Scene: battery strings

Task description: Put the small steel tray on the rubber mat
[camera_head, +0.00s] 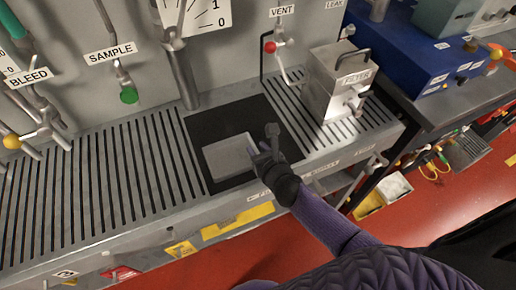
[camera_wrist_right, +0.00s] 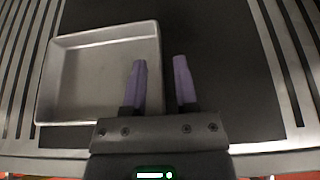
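The small steel tray (camera_head: 225,158) is shallow, rectangular and empty. It appears to lie level over the front left part of the black rubber mat (camera_head: 225,120). Its underside is hidden, so full contact with the mat cannot be seen. My right gripper (camera_head: 262,150) is at the tray's right side. In the right wrist view the gripper (camera_wrist_right: 162,80) has its fingers apart, one on each side of the tray's right wall (camera_wrist_right: 161,70), with gaps visible. The tray floor (camera_wrist_right: 100,80) and bare mat (camera_wrist_right: 215,60) show there too. My left gripper is not in view.
The mat lies on a slotted metal bench (camera_head: 100,185). A steel filter box (camera_head: 338,80) stands to the right. A grey panel behind carries the sample valve (camera_head: 128,95) and vent valve (camera_head: 270,47). The mat's back and right parts are bare.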

